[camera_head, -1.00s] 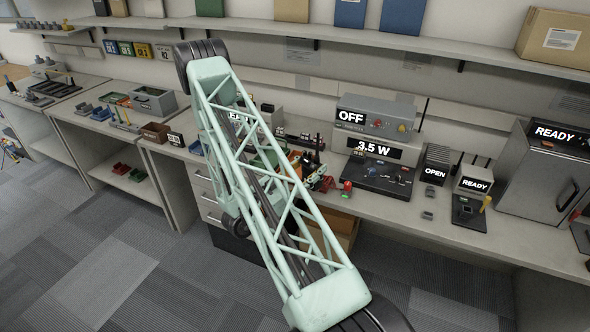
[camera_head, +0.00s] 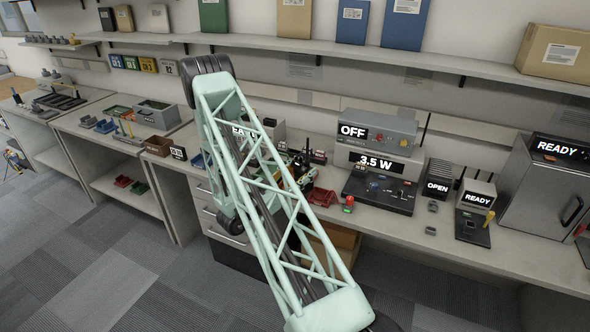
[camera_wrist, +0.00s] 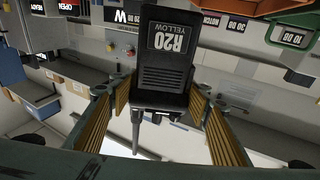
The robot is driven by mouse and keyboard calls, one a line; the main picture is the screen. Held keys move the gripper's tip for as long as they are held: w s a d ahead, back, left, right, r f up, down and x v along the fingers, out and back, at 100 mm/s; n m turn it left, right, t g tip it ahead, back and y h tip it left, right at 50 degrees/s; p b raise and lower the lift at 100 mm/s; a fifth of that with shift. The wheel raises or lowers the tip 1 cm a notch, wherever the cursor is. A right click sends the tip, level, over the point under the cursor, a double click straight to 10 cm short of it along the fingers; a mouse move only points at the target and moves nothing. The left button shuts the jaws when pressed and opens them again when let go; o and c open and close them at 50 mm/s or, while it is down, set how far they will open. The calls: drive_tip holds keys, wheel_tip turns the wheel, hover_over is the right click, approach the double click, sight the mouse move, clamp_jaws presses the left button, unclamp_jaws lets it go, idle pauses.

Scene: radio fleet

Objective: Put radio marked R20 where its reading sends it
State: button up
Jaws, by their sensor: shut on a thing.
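The radio R20 (camera_wrist: 166,72) is a black handset whose label reads "R20 YELLOW", upside down in the wrist view. My gripper (camera_wrist: 162,98) is shut on it, with a ribbed yellow-brown finger on each side. In the head view my arm's green lattice link hides most of the gripper and the radio. A display (camera_head: 376,164) reads "3.5 W" above a black test plate (camera_head: 378,190) on the bench. The grey box (camera_head: 378,130) above it reads "OFF".
A small box (camera_head: 478,197) reads "READY", a black rack (camera_head: 437,183) reads "OPEN", and a grey cabinet (camera_head: 545,180) at right reads "READY". Red bins (camera_head: 322,197) lie left of the plate. Coloured labels (camera_head: 149,65) hang at back left. An orange-rimmed bin (camera_wrist: 268,9) shows in the wrist view.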

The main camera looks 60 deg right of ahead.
sight(295, 160)
drive_tip(key=w+d, duration=0.1)
drive_tip(key=w, duration=0.1)
drive_tip(key=w+d, duration=0.1)
drive_tip(key=w, duration=0.1)
drive_tip(key=w+d, duration=0.1)
drive_tip(key=w, duration=0.1)
drive_tip(key=shift+w+d+f, duration=0.1)
drive_tip(key=shift+d+f, duration=0.2)
drive_tip(key=shift+d, duration=0.05)
drive_tip(key=shift+f, duration=0.1)
drive_tip(key=shift+f+b, duration=0.3)
drive_tip(key=shift+f, duration=1.35)
drive_tip(key=shift+f, duration=0.15)
drive_tip(key=o, duration=1.1)
drive_tip(key=shift+c, duration=0.2)
drive_tip(key=v, duration=1.2)
